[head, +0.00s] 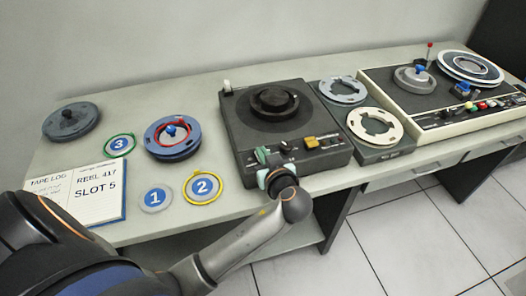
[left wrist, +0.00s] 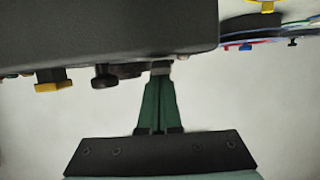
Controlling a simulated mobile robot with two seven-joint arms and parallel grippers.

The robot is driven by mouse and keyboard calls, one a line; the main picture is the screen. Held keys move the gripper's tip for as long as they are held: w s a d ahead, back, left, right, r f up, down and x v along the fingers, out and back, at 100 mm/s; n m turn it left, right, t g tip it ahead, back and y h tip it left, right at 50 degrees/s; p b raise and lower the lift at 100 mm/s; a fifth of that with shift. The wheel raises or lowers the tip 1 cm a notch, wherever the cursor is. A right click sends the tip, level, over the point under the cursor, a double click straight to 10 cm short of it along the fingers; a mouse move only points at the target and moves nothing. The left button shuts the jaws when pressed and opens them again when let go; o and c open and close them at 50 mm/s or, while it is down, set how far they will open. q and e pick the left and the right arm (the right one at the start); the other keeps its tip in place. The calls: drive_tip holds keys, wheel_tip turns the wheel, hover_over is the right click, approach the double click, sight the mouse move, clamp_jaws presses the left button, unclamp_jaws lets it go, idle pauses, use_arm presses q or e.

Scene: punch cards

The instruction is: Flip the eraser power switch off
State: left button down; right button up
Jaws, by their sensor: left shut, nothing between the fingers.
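The eraser (head: 240,125) is a dark grey box with a round black spindle on top, at the middle of the table in the head view. Its dark body (left wrist: 100,30) fills the upper left of the left wrist view. My left gripper (head: 263,155) is at its front left corner, shut and empty, with green fingers. In the left wrist view the fingertips (left wrist: 159,80) meet or nearly meet a small grey piece (left wrist: 160,67), perhaps the power switch; contact is unclear. A black knob (head: 287,145) and a yellow control (head: 311,141) sit to its right. My right gripper is out of view.
Left of the eraser are a blue reel (head: 160,150), numbered discs (head: 155,199) and a tape log card (head: 100,200). To the right are grey and cream rings (head: 375,128) and a tape deck (head: 440,130). Open floor lies in front.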

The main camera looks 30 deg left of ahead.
use_arm(q)
drive_tip(key=shift+w+a+r, duration=0.35)
drive_tip(key=shift+w+a, duration=0.1)
drive_tip(key=shift+a, duration=0.05)
